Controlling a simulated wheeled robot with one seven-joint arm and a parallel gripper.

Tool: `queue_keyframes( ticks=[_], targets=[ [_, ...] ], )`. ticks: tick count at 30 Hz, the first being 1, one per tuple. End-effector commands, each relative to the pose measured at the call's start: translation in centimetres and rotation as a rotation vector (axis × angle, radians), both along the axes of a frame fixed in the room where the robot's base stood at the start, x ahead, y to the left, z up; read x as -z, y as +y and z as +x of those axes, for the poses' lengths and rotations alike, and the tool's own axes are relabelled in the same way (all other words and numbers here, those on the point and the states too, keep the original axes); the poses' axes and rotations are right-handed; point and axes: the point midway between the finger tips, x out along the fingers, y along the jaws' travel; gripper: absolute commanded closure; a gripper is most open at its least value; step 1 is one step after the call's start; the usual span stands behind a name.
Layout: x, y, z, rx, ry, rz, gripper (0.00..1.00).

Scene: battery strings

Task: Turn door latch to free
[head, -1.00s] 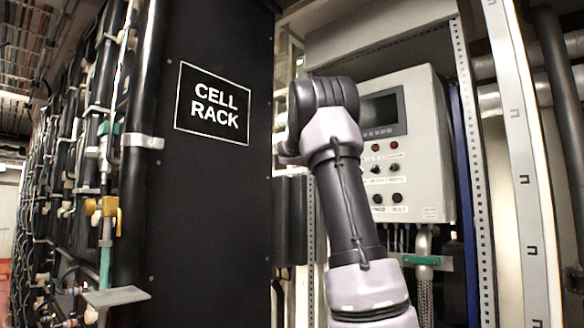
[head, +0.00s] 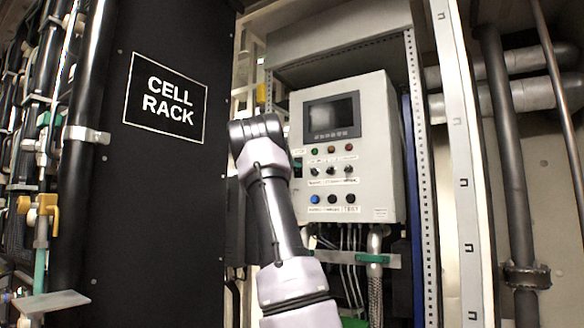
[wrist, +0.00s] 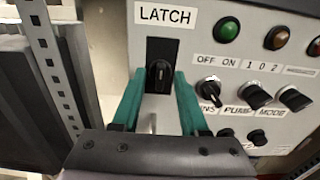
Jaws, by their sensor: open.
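The door latch (wrist: 160,75) is a small black rotary knob on a black plate, under a white LATCH label, in the wrist view. A pale mark on the knob stands about upright. My gripper (wrist: 158,79) has two green fingers, open and apart, one on each side of the knob. I see no clear contact, and the depth gap cannot be told.
The box carries a screen (head: 332,116), lamps and several other knobs; the pump knob (wrist: 254,95) is close right of my gripper. The black cell rack (head: 165,200) stands left of my arm. A perforated metal post (wrist: 47,65) is at the left in the wrist view.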

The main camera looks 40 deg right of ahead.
Motion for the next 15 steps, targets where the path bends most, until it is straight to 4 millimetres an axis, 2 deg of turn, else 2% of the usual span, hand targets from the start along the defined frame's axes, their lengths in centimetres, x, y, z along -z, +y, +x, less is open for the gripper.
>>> queue_keyframes(
  ticks=[7, 10, 11, 15],
  targets=[
    [0.01, -0.06, 0.03, 0.0, 0.0, 0.0, 0.56],
    [0.0, -0.06, 0.02, 0.0, 0.0, 0.0, 0.94],
    [0.01, -0.06, 0.02, 0.0, 0.0, 0.0, 1.0],
    [0.0, -0.06, 0.01, 0.0, 0.0, 0.0, 1.0]
  ],
)
